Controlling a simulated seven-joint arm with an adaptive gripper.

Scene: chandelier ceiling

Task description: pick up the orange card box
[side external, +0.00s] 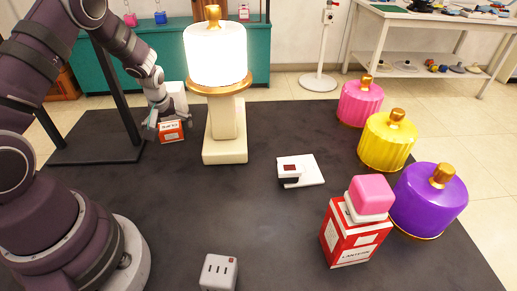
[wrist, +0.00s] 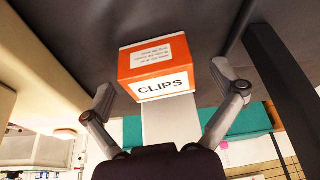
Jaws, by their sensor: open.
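The orange card box (side external: 171,131) stands on the dark table at the back left, beside the pale lamp stand. In the wrist view the orange box (wrist: 158,83) shows a white label reading CLIPS. My gripper (side external: 164,118) is low at the box, partly hiding it in the side view. In the wrist view my gripper (wrist: 166,90) is open, with one finger on each side of the box. A gap shows between the box and the left finger; the right finger looks close to the box's edge, and I cannot tell if it touches.
A lit white lamp (side external: 215,55) on a pale stand (side external: 225,130) is right of the box. A black post (side external: 116,85) is to the left, a white block (side external: 175,96) behind. A red lantern box (side external: 350,238) and coloured lanterns (side external: 387,140) stand far right.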

